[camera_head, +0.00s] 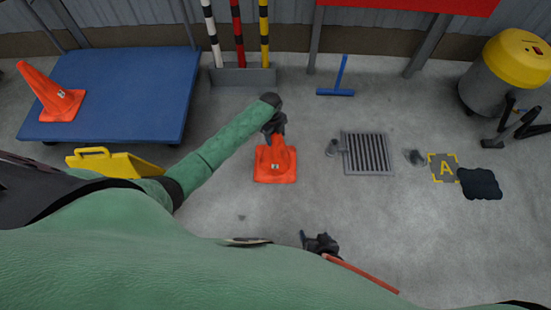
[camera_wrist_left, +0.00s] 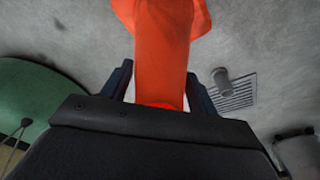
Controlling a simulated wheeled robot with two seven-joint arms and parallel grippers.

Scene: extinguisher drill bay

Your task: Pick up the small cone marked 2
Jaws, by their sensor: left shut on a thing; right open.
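An orange cone (camera_head: 275,168) with a small white label stands upright in the middle of the floor area; the mark is too small to read. My left gripper (camera_head: 274,130) is shut on its top. In the left wrist view the orange cone (camera_wrist_left: 162,45) runs up between the two fingers of my left gripper (camera_wrist_left: 160,88). I cannot tell whether its base touches the floor. A second orange cone (camera_head: 54,97) with a label stands tilted-looking on the blue platform at the left.
A blue platform cart (camera_head: 125,85) stands at upper left, with a yellow scoop-like item (camera_head: 112,164) below it. A drain grate (camera_head: 367,153) lies right of the held cone.

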